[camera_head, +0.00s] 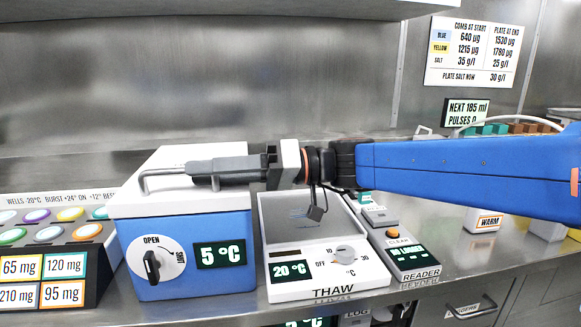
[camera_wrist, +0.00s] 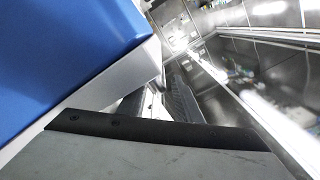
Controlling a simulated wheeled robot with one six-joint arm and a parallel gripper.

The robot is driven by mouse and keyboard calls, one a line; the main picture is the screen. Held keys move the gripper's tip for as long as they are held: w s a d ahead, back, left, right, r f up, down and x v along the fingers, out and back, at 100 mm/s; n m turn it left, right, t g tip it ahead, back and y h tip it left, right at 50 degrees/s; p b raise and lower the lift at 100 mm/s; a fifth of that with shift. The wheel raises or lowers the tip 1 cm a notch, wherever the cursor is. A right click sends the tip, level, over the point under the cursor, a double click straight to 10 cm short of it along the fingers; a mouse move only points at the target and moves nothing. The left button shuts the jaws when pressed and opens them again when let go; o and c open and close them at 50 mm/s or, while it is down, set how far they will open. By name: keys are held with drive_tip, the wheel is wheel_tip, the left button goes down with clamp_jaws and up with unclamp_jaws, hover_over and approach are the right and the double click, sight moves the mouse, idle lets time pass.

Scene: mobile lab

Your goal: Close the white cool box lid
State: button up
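The cool box (camera_head: 185,252) is blue with a white lid (camera_head: 165,204); its display reads 5 °C. The lid lies over the box, looking level and down; I cannot tell whether it is fully seated. A grey bar handle (camera_head: 146,178) is at the lid's front left. A black knob (camera_head: 152,266) on the box front has OPEN and SHUT marks. My gripper (camera_head: 196,169) reaches in from the right, its fingers by the handle; contact and finger gap are unclear. In the wrist view, the blue box wall (camera_wrist: 60,55) and white lid edge (camera_wrist: 110,80) are very close.
The white THAW unit (camera_head: 330,290) stands right of the box, under my gripper. The READER (camera_head: 412,256) is further right. A rack of coloured wells (camera_head: 50,234) stands close to the box's left. The steel back wall (camera_head: 240,80) is behind.

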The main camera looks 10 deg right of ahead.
drive_tip(key=d, duration=1.4)
drive_tip(key=shift+s+d, duration=0.3)
drive_tip(key=shift+d, duration=0.1)
drive_tip(key=shift+s, duration=0.1)
